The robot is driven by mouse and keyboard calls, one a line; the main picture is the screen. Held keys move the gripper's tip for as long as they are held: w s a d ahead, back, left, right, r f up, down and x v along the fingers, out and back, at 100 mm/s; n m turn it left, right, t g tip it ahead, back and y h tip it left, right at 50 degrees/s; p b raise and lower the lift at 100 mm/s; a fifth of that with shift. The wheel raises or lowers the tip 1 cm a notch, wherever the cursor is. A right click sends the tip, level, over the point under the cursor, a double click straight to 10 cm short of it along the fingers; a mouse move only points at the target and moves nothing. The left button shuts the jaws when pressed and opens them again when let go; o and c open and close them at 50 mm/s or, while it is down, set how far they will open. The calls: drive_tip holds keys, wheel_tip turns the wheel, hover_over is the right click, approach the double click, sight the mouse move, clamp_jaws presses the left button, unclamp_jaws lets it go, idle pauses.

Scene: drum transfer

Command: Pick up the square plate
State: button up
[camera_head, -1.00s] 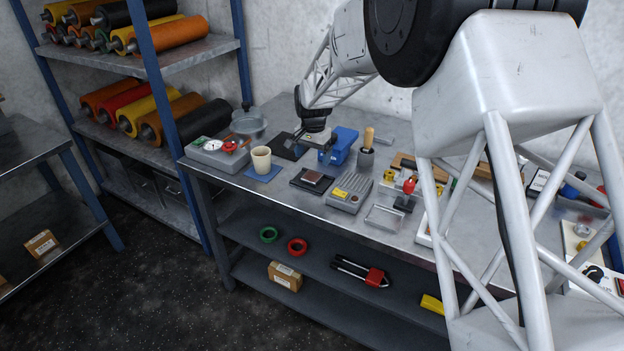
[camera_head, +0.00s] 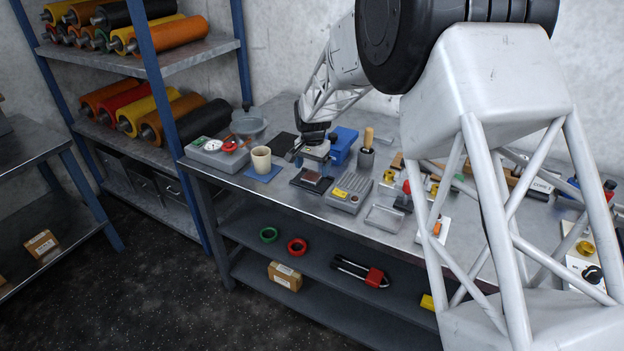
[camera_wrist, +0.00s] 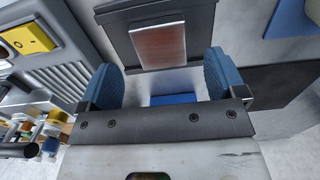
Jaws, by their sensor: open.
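The square plate (camera_head: 311,177) is reddish-brown with a pale metallic edge. It lies on a dark tray (camera_head: 299,184) on the workbench. In the wrist view the plate (camera_wrist: 159,45) shows at the top middle, inside the dark tray's frame (camera_wrist: 122,13). My gripper (camera_head: 309,161) is just behind the plate and above the bench, in the head view. In the wrist view its two blue fingertips (camera_wrist: 161,82) are spread apart with nothing held between them. The plate lies beyond the fingertips, roughly centred between them. The exact height gap cannot be told.
A beige cup (camera_head: 261,159) on a blue mat (camera_head: 263,174) stands left. A blue box (camera_head: 343,147) and a holder with a wooden handle (camera_head: 367,156) stand behind. Dark mat (camera_head: 284,145) lies behind left.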

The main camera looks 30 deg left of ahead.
sight(312, 176)
drive_tip(key=shift+f, duration=1.75)
drive_tip(key=c, duration=1.3)
drive_tip(key=shift+r, duration=0.2)
drive_tip(key=shift+r, duration=1.45)
drive_tip(key=shift+s+d+r, duration=0.1)
drive_tip(key=shift+s+r, duration=0.1)
drive_tip(key=shift+s, duration=0.05)
drive_tip(key=s+d, duration=0.3)
drive_tip(key=s, duration=0.1)
drive_tip(key=s+d+r, duration=0.1)
drive_tip(key=s+d, duration=0.2)
drive_tip(key=s, duration=0.1)
drive_tip(key=s+d, duration=0.3)
drive_tip(key=d, duration=0.1)
drive_tip(key=shift+s+r, duration=0.2)
drive_tip(key=shift+s, duration=0.2)
